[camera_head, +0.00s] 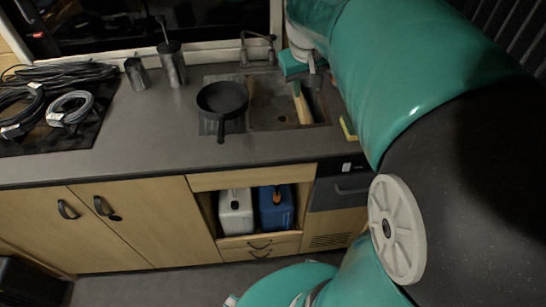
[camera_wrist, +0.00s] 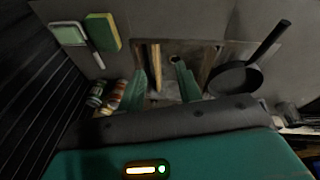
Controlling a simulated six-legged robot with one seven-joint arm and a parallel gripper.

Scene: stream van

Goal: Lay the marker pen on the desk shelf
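I cannot make out the marker pen for certain in either view. My gripper (camera_head: 303,72) hangs over the right side of the sink. In the wrist view my gripper (camera_wrist: 161,72) shows two teal fingers standing apart, with nothing visibly clasped between them. A pale wooden strip (camera_wrist: 155,64) appears between the fingers, and seems to be down in the sink. A thin pale item (camera_wrist: 94,57) lies beside a white and green object (camera_wrist: 67,34) on the counter; I cannot tell what it is. No desk shelf is recognisable.
A black frying pan (camera_head: 222,99) sits left of the sink basin (camera_head: 275,103). Coiled cables (camera_head: 68,107) lie far left. A yellow sponge (camera_head: 347,128) is right of the sink. The counter's front (camera_head: 160,150) is clear.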

